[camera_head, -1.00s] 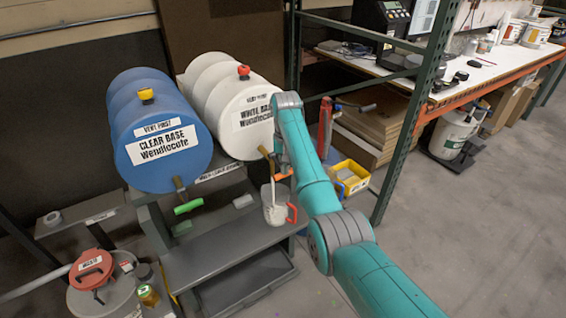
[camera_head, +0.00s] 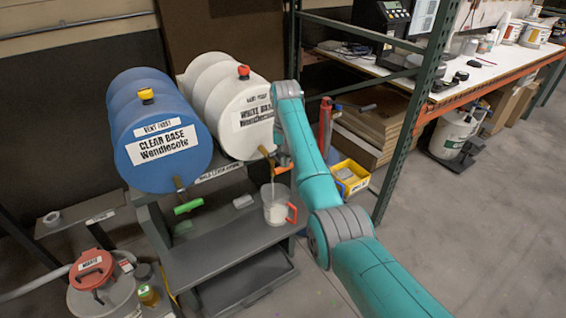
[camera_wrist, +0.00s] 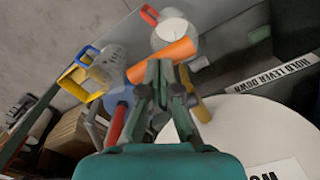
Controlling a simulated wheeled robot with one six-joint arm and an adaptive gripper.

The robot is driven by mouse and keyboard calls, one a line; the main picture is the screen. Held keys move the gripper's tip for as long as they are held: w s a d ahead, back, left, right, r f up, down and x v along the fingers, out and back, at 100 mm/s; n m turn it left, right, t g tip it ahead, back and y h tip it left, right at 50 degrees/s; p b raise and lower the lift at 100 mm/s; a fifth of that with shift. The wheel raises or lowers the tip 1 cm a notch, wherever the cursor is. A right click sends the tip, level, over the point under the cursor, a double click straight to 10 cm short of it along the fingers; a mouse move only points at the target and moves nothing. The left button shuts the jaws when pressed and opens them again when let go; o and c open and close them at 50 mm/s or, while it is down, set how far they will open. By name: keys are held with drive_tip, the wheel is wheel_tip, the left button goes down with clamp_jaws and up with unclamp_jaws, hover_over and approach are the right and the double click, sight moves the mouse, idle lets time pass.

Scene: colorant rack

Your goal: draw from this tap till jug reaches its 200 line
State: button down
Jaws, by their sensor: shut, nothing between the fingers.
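The jug (camera_head: 277,211) is clear with a red handle and stands upright on the grey stand under the white drum (camera_head: 238,105). It holds white liquid; its lines are too small to read. A thin pale stream shows from the tap (camera_head: 265,152) down into the jug. In the wrist view the jug (camera_wrist: 176,32) shows from above with white inside. The tap's orange lever (camera_wrist: 161,60) lies across the view just beyond my gripper (camera_wrist: 163,72). My gripper is shut and empty, its fingertips close to the lever; I cannot tell whether they touch it.
The blue drum (camera_head: 160,140) with a green-handled tap (camera_head: 187,206) is to the left. A yellow bin (camera_head: 352,178) and a red cylinder (camera_head: 325,125) are right of my arm. A lidded pail (camera_head: 98,292) is at the lower left.

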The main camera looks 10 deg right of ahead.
drive_tip(key=shift+r, duration=2.65)
drive_tip(key=shift+r, duration=0.1)
drive_tip(key=shift+f, duration=1.4)
drive_tip(key=shift+f, duration=1.85)
idle(1.2)
